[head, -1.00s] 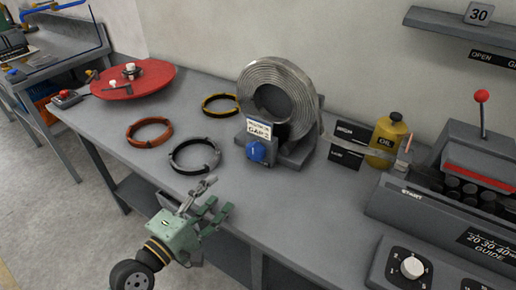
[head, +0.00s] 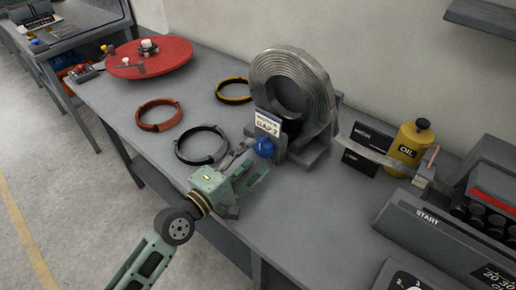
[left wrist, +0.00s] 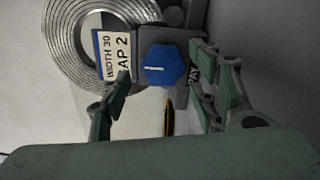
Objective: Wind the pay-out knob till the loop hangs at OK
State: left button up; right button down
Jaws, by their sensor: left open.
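The blue pay-out knob (head: 264,147) sits on the front of the grey stand under the coil of metal strip (head: 258,78). My left gripper (head: 254,160) is open just in front of the knob. In the left wrist view the knob (left wrist: 166,65) shows a white mark and lies between the spread fingers, apart from them as far as I can tell. A strip (head: 372,150) runs from the coil right to the guide by the machine, sagging a little. An OK mark cannot be made out. The right gripper is not in view.
Black (head: 202,146), orange (head: 159,115) and yellow-banded (head: 233,90) rings lie left of the coil. A red turntable (head: 150,60) stands farther left. A yellow oil bottle (head: 412,145) and a black box (head: 366,150) stand right. The bench front right of the gripper is clear.

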aim_at(261, 149)
pick_arm(q)
jog(key=shift+x, duration=1.65)
jog(key=shift+c, duration=0.4)
jog(key=c, duration=1)
jog(key=m, duration=0.3)
jog(key=shift+m, duration=0.3)
jog(key=shift+s+d+m+p, duration=0.1)
jog(key=shift+m+p, duration=0.25)
jog(key=shift+m, duration=1.25)
